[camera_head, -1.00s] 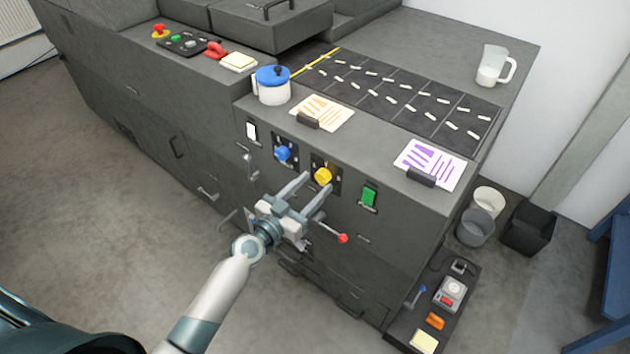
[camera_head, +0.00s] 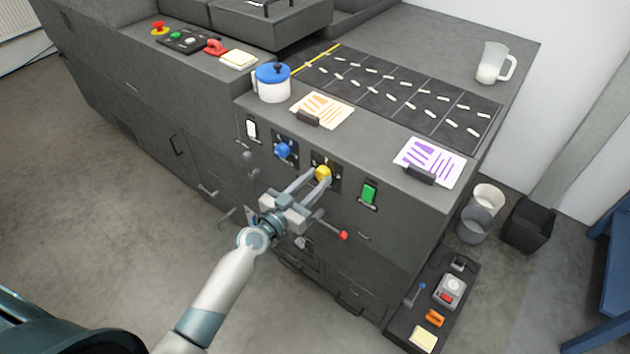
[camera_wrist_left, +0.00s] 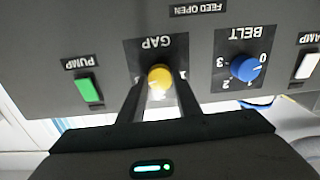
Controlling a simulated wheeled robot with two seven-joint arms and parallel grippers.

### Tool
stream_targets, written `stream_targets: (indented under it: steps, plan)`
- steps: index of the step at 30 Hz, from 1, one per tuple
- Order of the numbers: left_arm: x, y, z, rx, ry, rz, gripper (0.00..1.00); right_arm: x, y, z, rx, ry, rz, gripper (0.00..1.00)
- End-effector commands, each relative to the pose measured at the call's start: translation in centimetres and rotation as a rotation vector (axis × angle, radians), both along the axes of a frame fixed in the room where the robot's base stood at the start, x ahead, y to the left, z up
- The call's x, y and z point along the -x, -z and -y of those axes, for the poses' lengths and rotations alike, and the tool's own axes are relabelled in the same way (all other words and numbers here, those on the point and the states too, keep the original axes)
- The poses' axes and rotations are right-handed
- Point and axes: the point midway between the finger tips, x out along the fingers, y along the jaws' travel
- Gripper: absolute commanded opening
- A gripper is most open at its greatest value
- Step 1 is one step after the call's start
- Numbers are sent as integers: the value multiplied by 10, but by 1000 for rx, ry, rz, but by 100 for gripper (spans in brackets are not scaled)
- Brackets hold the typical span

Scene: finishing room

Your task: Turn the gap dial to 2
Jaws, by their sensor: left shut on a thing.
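The yellow gap dial (camera_head: 323,173) sits on its dark plate on the machine's front panel. It also shows in the left wrist view (camera_wrist_left: 160,76), under the upside-down label GAP. My left gripper (camera_head: 317,180) is at the dial, its two fingers on either side of it and shut on it. In the left wrist view the fingers (camera_wrist_left: 160,98) flank the dial and cover much of its scale. I cannot read the dial's setting. My right gripper is not in view.
The blue belt dial (camera_head: 283,151) is left of the gap dial and the green pump switch (camera_head: 369,193) is right. A red-knobbed lever (camera_head: 342,235) sticks out below. Cards, a blue-lidded pot (camera_head: 272,83) and a jug (camera_head: 494,65) stand on top.

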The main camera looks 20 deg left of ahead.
Motion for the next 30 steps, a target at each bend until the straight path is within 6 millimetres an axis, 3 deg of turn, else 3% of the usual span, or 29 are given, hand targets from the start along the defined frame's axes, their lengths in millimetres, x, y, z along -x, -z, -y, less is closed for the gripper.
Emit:
stream_targets:
  steps: [11, 30]
  plan:
    - [0, 0, 0, 145, 0, -51, 8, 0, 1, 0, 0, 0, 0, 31]
    - [0, 0, -1, 685, 0, -250, 8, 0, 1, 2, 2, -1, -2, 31]
